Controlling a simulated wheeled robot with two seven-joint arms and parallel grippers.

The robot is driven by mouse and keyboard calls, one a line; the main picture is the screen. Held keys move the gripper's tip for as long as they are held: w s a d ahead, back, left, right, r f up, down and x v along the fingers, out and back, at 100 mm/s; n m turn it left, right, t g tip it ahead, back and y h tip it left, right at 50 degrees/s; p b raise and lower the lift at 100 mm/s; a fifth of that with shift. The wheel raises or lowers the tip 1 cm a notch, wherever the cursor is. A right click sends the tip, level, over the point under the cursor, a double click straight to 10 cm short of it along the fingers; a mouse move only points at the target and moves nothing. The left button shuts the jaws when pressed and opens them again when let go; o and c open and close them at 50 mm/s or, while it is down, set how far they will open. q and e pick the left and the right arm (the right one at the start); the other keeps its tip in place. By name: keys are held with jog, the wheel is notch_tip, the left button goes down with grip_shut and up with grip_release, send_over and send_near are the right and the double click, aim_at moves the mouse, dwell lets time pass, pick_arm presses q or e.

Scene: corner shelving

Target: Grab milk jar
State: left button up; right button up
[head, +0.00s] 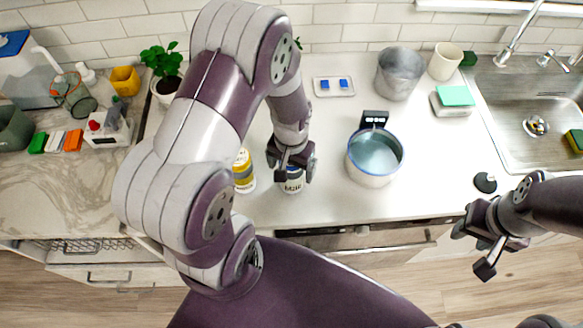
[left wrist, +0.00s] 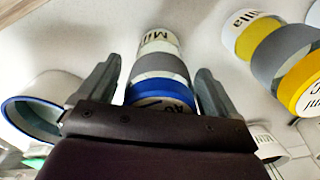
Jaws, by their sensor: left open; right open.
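The milk jar (head: 292,184) stands on the white counter, a white jar with dark lettering. My left gripper (head: 290,168) is above it and partly hides it. In the left wrist view the jar (left wrist: 160,68) shows grey and blue bands and the start of "Milk". It lies between the two open fingers, with a gap showing on both sides. My right gripper (head: 474,252) is open and empty, out past the counter's front edge at the lower right.
A yellow-banded jar (head: 243,172) stands close left of the milk jar; it also shows in the left wrist view (left wrist: 270,48). A blue-rimmed pot (head: 374,160) stands to the right. A plant (head: 166,70), a metal bucket (head: 398,74) and the sink (head: 530,110) are further back.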

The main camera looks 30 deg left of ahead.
pick_arm(q)
jog(key=shift+s+r, duration=0.1)
jog(key=shift+s, duration=0.15)
jog(key=shift+w, duration=0.35)
jog(key=c, duration=1.3)
jog(key=shift+s, duration=0.1)
